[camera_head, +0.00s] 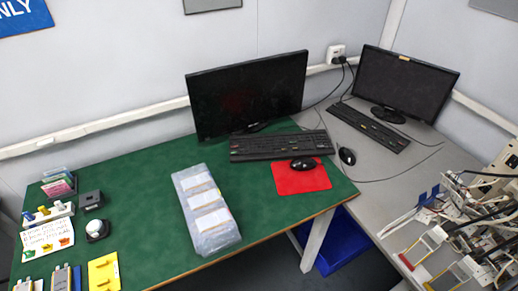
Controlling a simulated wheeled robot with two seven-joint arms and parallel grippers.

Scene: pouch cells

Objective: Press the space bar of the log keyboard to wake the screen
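A black keyboard (282,145) lies on the green bench mat in front of a large dark monitor (248,93). A second black keyboard (367,127) lies on the grey bench at the right, in front of another dark monitor (405,82). I cannot tell which of the two is the log keyboard. Both screens look black. The keys are too small to make out singly. Neither of my grippers shows in the head view, and nothing is seen touching either keyboard.
A black mouse (303,163) sits on a red pad (301,179); another mouse (347,156) is to its right. A clear packet (206,210) lies left of the pad. Cabled equipment (470,225) crowds the lower right.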

